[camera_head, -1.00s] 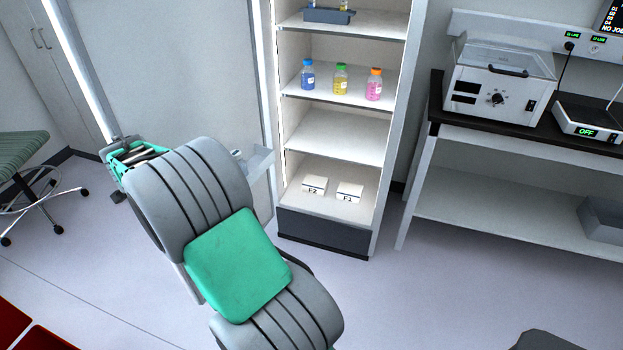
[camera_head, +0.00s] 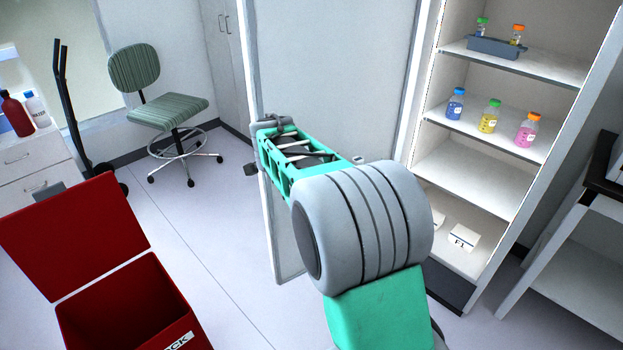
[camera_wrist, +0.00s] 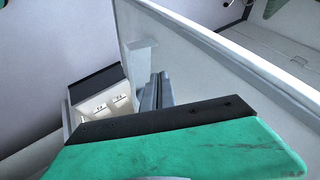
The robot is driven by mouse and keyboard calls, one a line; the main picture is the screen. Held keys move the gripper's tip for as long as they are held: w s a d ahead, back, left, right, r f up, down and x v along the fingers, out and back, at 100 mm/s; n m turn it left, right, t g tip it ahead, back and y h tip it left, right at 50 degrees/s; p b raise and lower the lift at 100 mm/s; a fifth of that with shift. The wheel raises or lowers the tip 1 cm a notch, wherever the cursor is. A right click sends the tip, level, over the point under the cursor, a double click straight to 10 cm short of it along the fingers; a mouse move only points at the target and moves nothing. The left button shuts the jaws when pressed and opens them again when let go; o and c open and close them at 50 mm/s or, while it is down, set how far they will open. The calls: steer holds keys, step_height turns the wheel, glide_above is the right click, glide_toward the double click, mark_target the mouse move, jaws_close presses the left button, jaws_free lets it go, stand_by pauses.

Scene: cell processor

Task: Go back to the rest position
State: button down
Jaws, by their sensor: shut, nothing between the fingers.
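My gripper (camera_wrist: 157,92) shows in the wrist view as two grey fingers close together beyond the green and black housing. It is shut and holds nothing. In the head view my grey and green arm reaches up the middle of the picture, in front of a tall pale panel. The fingers cannot be made out there. In the wrist view a pale panel edge and a bracket-like handle (camera_wrist: 140,55) lie beyond the fingers, with a visible gap I cannot measure.
An open shelf cabinet (camera_head: 470,175) with bottles and boxes stands right. A pale door panel (camera_head: 345,75) is behind my arm. An open red box (camera_head: 130,300) is front left, a green chair (camera_head: 165,105) back left. Floor between is clear.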

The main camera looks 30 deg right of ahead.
steer(key=v, duration=0.6)
steer(key=s+a+f+n+g+y, duration=0.2)
steer(key=s+a+f+n+g, duration=0.3)
steer(key=s+f+n, duration=0.6)
steer(key=s+a+f+n+y, duration=0.1)
steer(key=s+a+n, duration=0.1)
steer(key=s+a, duration=0.3)
steer(key=s+a+f+n+y, duration=0.1)
steer(key=s+a+n, duration=0.15)
steer(key=s, duration=0.55)
steer(key=shift+t, duration=0.9)
steer(key=a+r, duration=0.1)
steer(key=r, duration=0.1)
steer(key=a+r, duration=0.2)
steer(key=shift+w+a+r, duration=0.15)
steer(key=shift+r, duration=0.1)
